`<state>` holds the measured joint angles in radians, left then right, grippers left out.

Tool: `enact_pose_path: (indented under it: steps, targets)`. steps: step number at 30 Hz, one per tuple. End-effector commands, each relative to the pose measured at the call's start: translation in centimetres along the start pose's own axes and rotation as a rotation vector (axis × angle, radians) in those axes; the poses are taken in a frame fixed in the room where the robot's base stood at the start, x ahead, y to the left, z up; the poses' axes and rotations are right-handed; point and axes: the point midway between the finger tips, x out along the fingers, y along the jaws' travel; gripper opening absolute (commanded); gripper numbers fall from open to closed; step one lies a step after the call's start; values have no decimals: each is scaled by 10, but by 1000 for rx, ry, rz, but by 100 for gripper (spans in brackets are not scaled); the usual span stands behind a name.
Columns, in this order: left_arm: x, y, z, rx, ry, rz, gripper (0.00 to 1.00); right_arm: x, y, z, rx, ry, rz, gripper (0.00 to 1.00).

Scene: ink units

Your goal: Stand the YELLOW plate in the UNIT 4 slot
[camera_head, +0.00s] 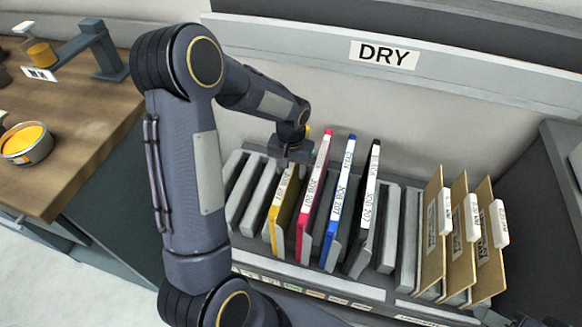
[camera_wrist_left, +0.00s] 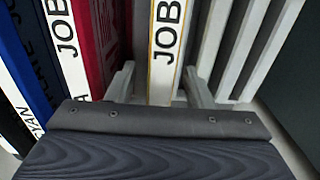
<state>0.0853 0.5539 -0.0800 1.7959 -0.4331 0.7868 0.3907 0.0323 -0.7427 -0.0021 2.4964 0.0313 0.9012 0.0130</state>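The yellow plate (camera_head: 275,222) stands in a slot of the grey rack (camera_head: 370,292), left of the magenta plate (camera_head: 313,195). Its upper edge carries a white label. My left gripper (camera_head: 291,155) is over the upper far end of the yellow plate. In the left wrist view, the yellow plate (camera_wrist_left: 164,50) stands between the two grey fingers of my left gripper (camera_wrist_left: 158,88), with a gap showing beside it; the gripper is open. The small labels along the rack's front are too small to read, so I cannot pick out UNIT 4.
Blue (camera_head: 340,205) and black (camera_head: 365,215) plates stand right of the magenta one. Empty grey dividers (camera_head: 240,190) are at the left end. Tan tabbed folders (camera_head: 460,250) stand at the right. A DRY sign (camera_head: 384,54) is on the wall rail. A wooden table (camera_head: 70,130) holds an ink tin (camera_head: 26,145).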

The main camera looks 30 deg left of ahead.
Motion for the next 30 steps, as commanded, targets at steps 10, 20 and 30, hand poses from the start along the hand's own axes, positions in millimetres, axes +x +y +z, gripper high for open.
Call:
enact_pose_path:
  steps: [10,20,30]
  targets:
    - [-25,0,-1,-1,4,1,47,-2,-1,-1,0,0,0,36]
    - [-73,0,0,0,2,1,47,-4,-2,-2,0,0,0,36]
    - [-78,0,0,0,0,0,47,-4,-2,-2,0,0,0,36]
